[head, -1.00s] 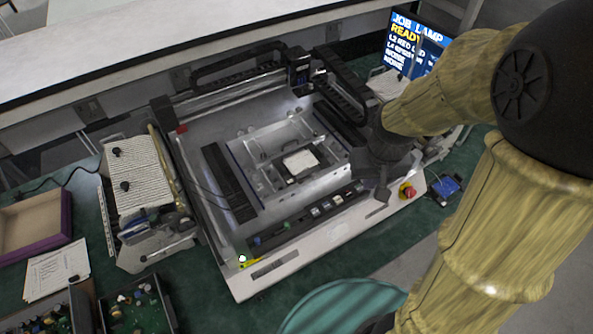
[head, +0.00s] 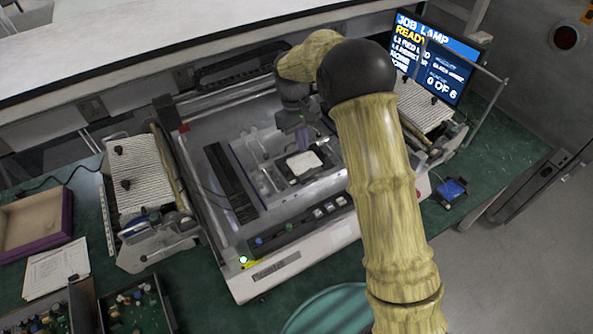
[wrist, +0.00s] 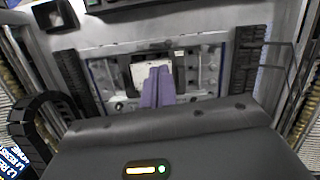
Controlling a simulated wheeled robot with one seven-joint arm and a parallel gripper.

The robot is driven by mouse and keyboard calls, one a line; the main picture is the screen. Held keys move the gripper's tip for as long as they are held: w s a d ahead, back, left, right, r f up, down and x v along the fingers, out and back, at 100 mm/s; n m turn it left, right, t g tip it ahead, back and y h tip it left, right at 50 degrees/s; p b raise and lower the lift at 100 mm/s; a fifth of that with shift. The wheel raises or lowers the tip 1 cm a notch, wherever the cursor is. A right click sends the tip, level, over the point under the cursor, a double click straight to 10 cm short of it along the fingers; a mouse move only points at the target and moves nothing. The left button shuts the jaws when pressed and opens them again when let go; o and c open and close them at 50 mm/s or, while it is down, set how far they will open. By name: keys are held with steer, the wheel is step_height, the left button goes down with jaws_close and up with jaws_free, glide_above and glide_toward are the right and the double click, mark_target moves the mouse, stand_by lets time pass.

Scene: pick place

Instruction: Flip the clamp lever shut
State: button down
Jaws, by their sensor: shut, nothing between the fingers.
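My gripper (head: 300,137) is over the inside of the machine, just behind the fixture. Its purple fingers (wrist: 157,86) are together and empty in the wrist view, overlapping the pale board in that picture. The fixture (head: 289,177) is a grey metal frame with a dark nest holding a small white board (head: 304,162). The board also shows in the wrist view (wrist: 139,75), partly hidden by the fingers. I cannot clearly pick out the clamp lever among the small metal parts around the board. Whether the fingers touch anything is not clear.
Black rails (head: 230,183) run along the machine bed, left of the fixture. A front panel (head: 300,226) carries several buttons. Ribbed racks stand at left (head: 145,172) and right (head: 424,105). A screen (head: 437,60) reads "READY" and "0 OF 6".

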mark_target(312, 178)
steer(key=shift+n+g+h, duration=0.3)
steer(key=shift+n, duration=0.2)
steer(key=a+f, duration=0.1)
steer(key=w+a+f, duration=0.1)
steer(key=a, duration=0.1)
steer(key=shift+a+f, duration=0.1)
steer(key=shift+a, duration=0.2)
steer(key=p+x, duration=0.3)
steer(key=x, duration=0.7)
